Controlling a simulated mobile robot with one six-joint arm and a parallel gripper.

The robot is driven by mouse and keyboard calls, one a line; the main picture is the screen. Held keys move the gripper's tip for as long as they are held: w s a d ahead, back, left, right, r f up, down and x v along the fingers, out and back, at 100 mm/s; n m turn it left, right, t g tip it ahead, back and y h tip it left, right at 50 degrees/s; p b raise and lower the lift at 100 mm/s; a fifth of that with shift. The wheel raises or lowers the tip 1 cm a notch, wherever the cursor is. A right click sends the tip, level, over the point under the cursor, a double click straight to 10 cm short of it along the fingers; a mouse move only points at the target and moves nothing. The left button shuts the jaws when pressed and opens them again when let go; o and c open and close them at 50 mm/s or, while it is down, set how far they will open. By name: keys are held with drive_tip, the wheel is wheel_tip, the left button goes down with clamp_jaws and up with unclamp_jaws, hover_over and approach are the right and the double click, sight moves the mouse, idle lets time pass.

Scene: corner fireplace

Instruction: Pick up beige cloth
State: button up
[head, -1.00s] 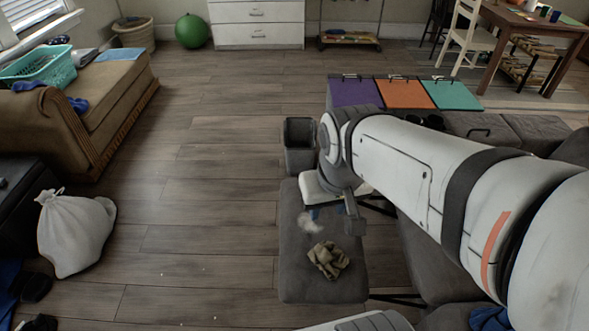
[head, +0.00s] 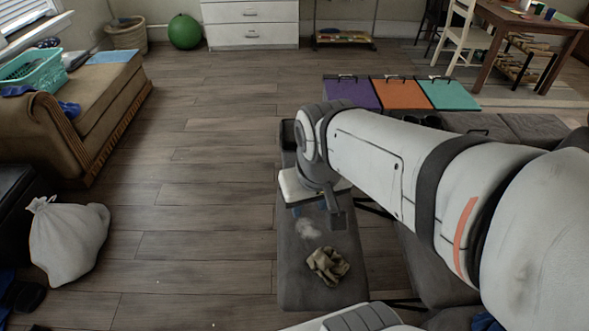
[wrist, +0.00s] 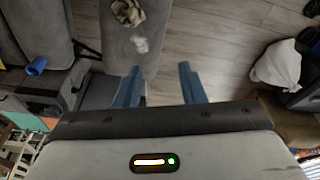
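The beige cloth (head: 328,265) lies crumpled on the grey bench cushion (head: 300,290), near its front end in the head view. It also shows at the top of the wrist view (wrist: 128,13), beyond the fingertips. My gripper (wrist: 158,82) is open and empty, with its two blue fingers well apart. In the head view my gripper (head: 322,207) hangs above the far part of the cushion, apart from the cloth and partly hidden by my arm.
A whitish patch (head: 308,229) marks the cushion between gripper and cloth. A white sack (head: 68,240) stands on the floor at left, near a brown sofa (head: 85,105). Purple, orange and teal panels (head: 400,94) lie beyond my arm. The wooden floor left of the cushion is mostly clear.

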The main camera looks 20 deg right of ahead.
drive_tip(key=shift+o, duration=1)
drive_tip(key=shift+w+f, duration=0.25)
drive_tip(key=shift+f, duration=0.05)
drive_tip(key=m+g+b, duration=0.3)
drive_tip(key=m+b, duration=2.3)
drive_tip(key=m, duration=0.5)
hover_over(326, 257)
wheel_tip(326, 257, down, 45)
drive_tip(key=shift+s+r, duration=0.1)
wheel_tip(326, 257, down, 6)
drive_tip(key=b, duration=0.3)
drive_tip(key=shift+r, duration=0.1)
drive_tip(key=shift+c, duration=0.2)
clamp_jaws()
